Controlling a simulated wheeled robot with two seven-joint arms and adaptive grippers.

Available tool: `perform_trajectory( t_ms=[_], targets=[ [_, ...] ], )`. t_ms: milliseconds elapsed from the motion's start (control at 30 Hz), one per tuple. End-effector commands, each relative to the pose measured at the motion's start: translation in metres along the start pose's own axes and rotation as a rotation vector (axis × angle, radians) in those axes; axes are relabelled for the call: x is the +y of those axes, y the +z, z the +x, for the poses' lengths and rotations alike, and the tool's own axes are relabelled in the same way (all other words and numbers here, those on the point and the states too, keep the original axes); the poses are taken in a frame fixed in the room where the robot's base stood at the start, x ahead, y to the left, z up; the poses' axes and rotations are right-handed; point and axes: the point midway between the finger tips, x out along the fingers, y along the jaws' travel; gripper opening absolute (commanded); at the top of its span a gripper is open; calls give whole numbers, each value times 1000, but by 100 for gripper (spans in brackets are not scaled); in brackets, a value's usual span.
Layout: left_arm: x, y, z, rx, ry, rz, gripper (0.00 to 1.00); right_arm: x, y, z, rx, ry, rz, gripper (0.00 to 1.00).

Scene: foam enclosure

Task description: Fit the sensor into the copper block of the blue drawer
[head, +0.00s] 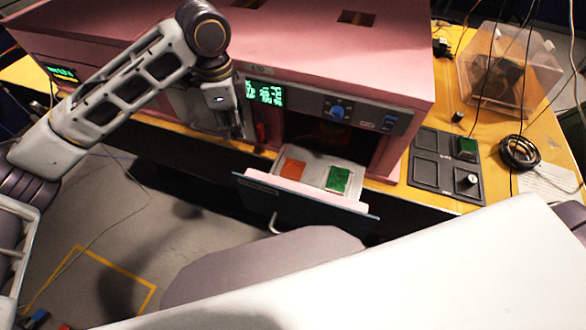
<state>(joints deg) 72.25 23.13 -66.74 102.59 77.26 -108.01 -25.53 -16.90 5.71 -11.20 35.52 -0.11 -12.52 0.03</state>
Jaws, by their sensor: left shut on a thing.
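The blue drawer (300,203) stands pulled out of the pink enclosure, its dark blue front towards me. An orange copper-coloured block (292,169) lies at the left inside it, and a green board (339,179) at the right. My left gripper (238,130) is above and left of the drawer, close to the enclosure front, apart from the copper block. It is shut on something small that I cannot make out. I cannot identify the sensor for certain. My right gripper is not in view.
The pink enclosure (330,50) has a control panel with a blue knob (337,112). To its right lie a dark tray (425,183) with a green board and a silver round part, a black cable coil (519,152) and a clear bin (512,68).

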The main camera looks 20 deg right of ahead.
Motion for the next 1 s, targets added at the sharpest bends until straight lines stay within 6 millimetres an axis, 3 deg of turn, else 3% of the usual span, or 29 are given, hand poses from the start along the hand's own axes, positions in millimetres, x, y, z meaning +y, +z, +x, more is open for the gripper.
perform_trajectory(
  t_ms=[400,1000],
  targets=[
    [5,-7,-24,-10,-1,217,0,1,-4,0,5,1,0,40],
    [8,-9,-33,-15,1,309,0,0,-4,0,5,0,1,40]
  ],
)
